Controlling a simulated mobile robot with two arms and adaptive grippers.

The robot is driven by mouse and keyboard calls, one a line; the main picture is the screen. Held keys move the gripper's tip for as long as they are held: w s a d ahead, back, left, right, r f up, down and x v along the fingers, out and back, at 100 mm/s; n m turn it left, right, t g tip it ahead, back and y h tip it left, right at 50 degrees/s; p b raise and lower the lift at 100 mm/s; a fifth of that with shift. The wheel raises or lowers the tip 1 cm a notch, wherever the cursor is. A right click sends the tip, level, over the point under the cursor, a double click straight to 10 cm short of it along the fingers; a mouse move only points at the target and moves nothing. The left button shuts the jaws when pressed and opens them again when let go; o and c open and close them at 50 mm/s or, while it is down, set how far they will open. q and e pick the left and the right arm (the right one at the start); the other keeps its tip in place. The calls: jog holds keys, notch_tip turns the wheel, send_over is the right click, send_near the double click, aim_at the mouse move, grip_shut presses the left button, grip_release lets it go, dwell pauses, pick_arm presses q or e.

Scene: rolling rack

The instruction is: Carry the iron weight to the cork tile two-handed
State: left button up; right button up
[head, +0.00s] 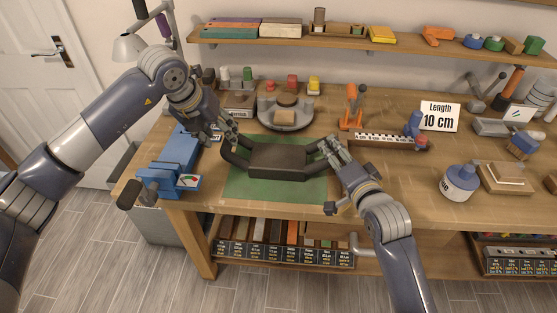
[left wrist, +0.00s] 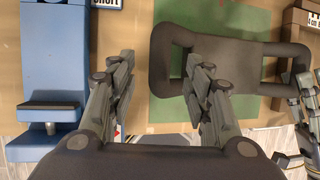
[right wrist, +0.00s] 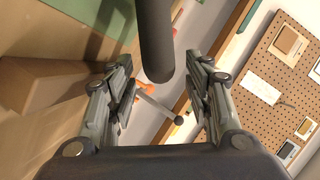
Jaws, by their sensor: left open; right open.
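The iron weight (head: 278,160) is a dark grey block with a loop handle at each end, over the green mat (head: 262,192); it looks to rest there. My left gripper (head: 228,143) is open at its left handle. In the left wrist view the handle's outer bar (left wrist: 161,62) shows between the open fingers. My right gripper (head: 332,152) is open at the right handle. In the right wrist view a dark handle bar (right wrist: 155,42) shows between the open fingers. Contact cannot be told. I cannot make out the cork tile for certain.
A blue vise (head: 177,162) stands left of the mat. An orange clamp (head: 352,106) and a ruler strip (head: 383,139) lie to the right. A bottle (head: 459,184) stands further right.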

aim_at(226, 141)
pick_arm(q)
jog(key=shift+x, duration=2.25)
pick_arm(e)
jog(key=shift+x, duration=2.25)
pick_arm(q)
grip_shut()
pick_arm(e)
grip_shut()
pick_arm(q)
jog(key=shift+r, duration=0.3)
pick_arm(e)
jog(key=shift+r, duration=0.4)
pick_arm(q)
jog(key=shift+w, duration=0.15)
pick_arm(e)
jog(key=shift+w, duration=0.15)
